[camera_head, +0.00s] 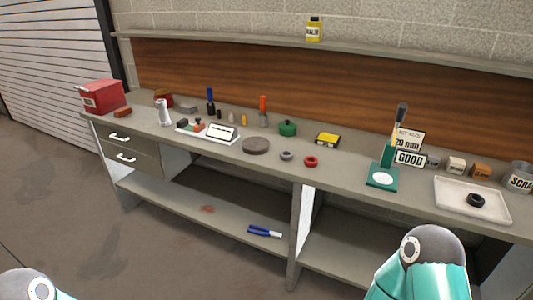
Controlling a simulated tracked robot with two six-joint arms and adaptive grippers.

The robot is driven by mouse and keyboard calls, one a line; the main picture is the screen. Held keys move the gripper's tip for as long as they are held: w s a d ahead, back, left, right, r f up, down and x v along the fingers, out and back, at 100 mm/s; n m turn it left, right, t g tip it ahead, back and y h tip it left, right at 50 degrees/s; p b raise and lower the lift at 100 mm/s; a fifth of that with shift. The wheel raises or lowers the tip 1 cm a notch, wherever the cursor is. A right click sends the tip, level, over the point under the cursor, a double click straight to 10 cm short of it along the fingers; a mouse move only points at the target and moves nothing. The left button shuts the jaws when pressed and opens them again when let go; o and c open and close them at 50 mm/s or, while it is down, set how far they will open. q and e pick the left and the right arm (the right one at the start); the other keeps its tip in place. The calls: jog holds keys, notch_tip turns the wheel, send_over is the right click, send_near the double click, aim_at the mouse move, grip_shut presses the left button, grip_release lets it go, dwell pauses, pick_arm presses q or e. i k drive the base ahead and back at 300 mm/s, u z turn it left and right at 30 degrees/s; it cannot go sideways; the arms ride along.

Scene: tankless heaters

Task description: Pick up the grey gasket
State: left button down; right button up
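A small grey ring, which looks like the grey gasket (287,156), lies flat on the workbench (340,175) near its front edge, left of a red ring (311,161). A larger grey-brown disc (256,145) lies to its left. Nothing touches the grey ring. Teal and grey parts of my arms show at the bottom left and bottom right, well in front of the bench. Neither gripper's fingers are in view.
A green press stand (382,177) and a white tray (455,207) with a black ring (475,200) stand to the right. Bare floor lies in front.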

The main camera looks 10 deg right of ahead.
aim_at(285, 155)
jog(key=u, duration=0.35)
jog(key=i, duration=1.55)
jog(key=z, duration=0.6)
jog(key=i, duration=0.35)
jog(key=z, duration=0.25)
jog(key=k, duration=0.9)
jog(key=z, duration=0.2)
jog(key=i, duration=0.9)
jog(key=u, duration=0.1)
